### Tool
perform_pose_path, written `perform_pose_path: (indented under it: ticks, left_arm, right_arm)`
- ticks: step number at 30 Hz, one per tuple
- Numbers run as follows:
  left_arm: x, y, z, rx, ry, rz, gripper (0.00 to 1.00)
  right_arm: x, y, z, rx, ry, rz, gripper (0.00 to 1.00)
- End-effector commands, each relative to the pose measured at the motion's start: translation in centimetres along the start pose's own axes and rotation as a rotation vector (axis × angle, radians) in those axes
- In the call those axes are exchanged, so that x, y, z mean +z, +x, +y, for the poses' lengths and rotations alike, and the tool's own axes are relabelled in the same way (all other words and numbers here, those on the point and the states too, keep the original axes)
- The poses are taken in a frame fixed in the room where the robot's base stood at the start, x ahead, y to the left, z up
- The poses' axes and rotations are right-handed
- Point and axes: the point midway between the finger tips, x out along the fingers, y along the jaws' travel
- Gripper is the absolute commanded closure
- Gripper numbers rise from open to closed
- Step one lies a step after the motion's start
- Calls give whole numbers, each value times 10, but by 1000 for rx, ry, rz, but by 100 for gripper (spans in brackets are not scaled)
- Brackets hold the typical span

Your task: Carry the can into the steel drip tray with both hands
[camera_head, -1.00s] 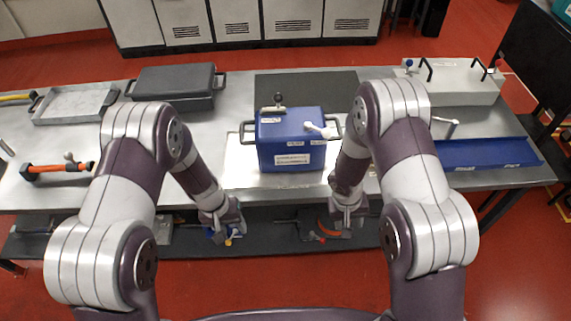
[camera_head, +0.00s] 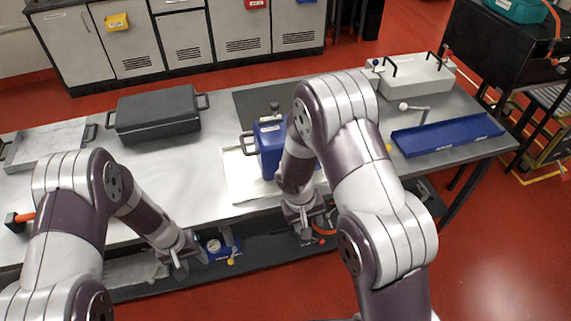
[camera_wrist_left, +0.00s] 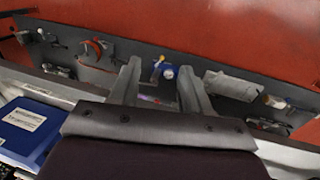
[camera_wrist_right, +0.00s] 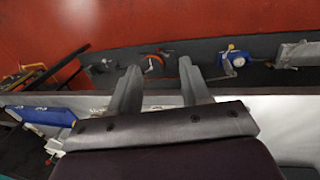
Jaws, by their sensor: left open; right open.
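The can, a blue box with side handles (camera_head: 268,148), stands upright on a white patch in the middle of the table; my right arm hides its right side. It also shows at the left edge of the left wrist view (camera_wrist_left: 22,132). The steel drip tray (camera_head: 72,134), shallow and grey with end handles, lies at the table's left end, partly behind my left arm. My left gripper (camera_head: 184,256) is open and empty, below and left of the can, by the table's front edge. My right gripper (camera_head: 310,228) is open and empty in front of the can, apart from it.
A dark lidded case (camera_head: 157,112) with handles stands between the can and the tray. A blue channel-like tray (camera_head: 445,136) and a light grey box (camera_head: 410,78) are at the right. A lower shelf (camera_head: 270,255) holds tools. Bare table shows left of the can.

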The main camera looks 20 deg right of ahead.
Motion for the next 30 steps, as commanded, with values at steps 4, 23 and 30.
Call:
perform_pose_path:
  ticks: [4, 23, 30]
  left_arm:
    - [0, 0, 0, 0, 0, 0, 53]
    - [0, 0, 0, 0, 0, 0, 53]
    - [41, -12, -6, -35, -81, -103, 53]
  right_arm:
    - [-1, -38, 3, -2, 0, 6, 53]
    - [0, -66, 6, -1, -1, 0, 53]
    - [25, -65, -1, -48, -113, -34, 53]
